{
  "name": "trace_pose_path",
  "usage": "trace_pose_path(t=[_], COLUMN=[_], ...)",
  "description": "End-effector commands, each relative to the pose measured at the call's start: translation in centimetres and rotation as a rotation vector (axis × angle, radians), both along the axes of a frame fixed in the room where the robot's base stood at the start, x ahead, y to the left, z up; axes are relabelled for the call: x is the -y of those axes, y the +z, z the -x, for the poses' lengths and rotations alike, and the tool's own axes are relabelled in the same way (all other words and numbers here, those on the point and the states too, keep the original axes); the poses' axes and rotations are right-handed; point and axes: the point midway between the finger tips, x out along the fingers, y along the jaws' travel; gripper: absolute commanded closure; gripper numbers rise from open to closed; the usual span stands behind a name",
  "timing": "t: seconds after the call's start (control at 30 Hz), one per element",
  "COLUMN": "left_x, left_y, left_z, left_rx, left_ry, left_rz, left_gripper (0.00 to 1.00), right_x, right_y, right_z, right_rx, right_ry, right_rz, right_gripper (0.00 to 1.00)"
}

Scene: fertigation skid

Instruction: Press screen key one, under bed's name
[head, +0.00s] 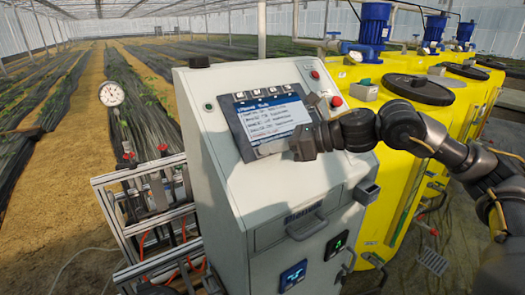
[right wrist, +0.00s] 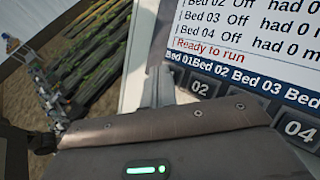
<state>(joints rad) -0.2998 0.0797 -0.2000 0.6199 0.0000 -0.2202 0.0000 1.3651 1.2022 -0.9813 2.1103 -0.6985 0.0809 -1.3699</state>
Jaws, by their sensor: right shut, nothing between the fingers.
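The screen (head: 268,117) is set in a dark panel on the sloping top of a grey cabinet. In the right wrist view the screen (right wrist: 245,45) lists beds, with "Ready to run" in red and a blue bar of bed names. Under "Bed 02" is key 02 (right wrist: 200,88); key 04 (right wrist: 299,129) is farther right. The spot under "Bed 01" is hidden by my fingers, so key one does not show. My right gripper (head: 300,146) is shut and empty at the screen's lower edge; its fingertips (right wrist: 160,82) are just left of key 02. I cannot tell whether they touch the panel.
The grey cabinet (head: 232,175) has red buttons, a drawer handle and small displays. Yellow tanks (head: 385,205) with blue motors stand to the right. A pipe rack with a round gauge (head: 110,94) stands to the left. Crop rows fill the back.

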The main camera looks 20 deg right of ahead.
Motion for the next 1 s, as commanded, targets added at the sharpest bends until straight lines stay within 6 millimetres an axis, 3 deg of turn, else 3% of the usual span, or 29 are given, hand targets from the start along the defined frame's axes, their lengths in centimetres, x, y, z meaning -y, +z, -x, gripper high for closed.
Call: trace_pose_path(t=[0.67, 1.0], left_x=[0.0, 0.0], left_y=[0.4, 1.4], left_z=[0.0, 0.0], left_rx=[0.000, 0.000], left_ry=[0.000, 0.000], left_rz=[0.000, 0.000], left_gripper=[0.70, 0.70], right_x=[0.2, 0.4], right_y=[1.1, 3.3], right_z=[1.0, 2.8], right_rx=[0.000, 0.001], right_ry=[0.000, 0.001], right_rz=[0.000, 0.001], right_gripper=[1.00, 1.00])
